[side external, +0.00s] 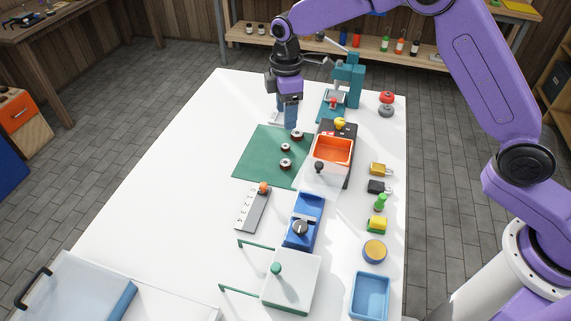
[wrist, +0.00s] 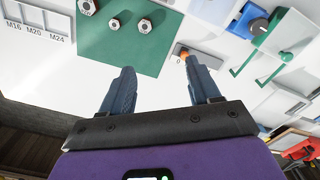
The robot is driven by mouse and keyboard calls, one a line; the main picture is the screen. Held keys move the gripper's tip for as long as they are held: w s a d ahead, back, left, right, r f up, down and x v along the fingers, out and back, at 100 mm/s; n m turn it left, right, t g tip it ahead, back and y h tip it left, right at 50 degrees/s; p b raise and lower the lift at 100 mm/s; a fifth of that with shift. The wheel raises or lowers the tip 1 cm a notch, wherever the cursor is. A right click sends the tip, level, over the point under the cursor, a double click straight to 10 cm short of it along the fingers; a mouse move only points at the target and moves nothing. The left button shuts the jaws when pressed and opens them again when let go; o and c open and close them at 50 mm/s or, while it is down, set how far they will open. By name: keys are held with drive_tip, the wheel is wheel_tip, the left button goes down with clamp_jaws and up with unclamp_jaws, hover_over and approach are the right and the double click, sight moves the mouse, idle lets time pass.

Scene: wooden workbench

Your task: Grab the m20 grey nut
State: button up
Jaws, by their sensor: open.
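Three hex nuts lie apart on a green mat (side external: 258,150), which also shows in the wrist view (wrist: 100,50). The largest nut (side external: 297,135) is nearest my gripper and shows at the top edge of the wrist view (wrist: 88,6). The smallest nut (side external: 285,147) is in the middle (wrist: 115,24). The mid-sized nut (side external: 285,163) lies farthest from my gripper (wrist: 145,25); by size it looks like the M20, but no marking is readable. My gripper (side external: 291,126) is open and empty, above the mat's far end; its fingers (wrist: 163,76) are well apart.
A white tray labelled M16, M20 and M24 (wrist: 36,20) lies beside the mat. An orange bin (side external: 333,150), a teal press (side external: 350,75), a grey strip with an orange knob (side external: 252,211) and a blue device (side external: 303,225) stand nearby.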

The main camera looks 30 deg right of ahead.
sight(284, 163)
drive_tip(key=w+f, duration=0.1)
drive_tip(key=f, duration=0.5)
drive_tip(key=w+f, duration=0.1)
drive_tip(key=f, duration=0.6)
drive_tip(key=w+d+f, duration=0.1)
drive_tip(key=f, duration=0.6)
drive_tip(key=shift+w+d, duration=0.1)
drive_tip(key=shift+w, duration=0.05)
drive_tip(key=c, duration=1.1)
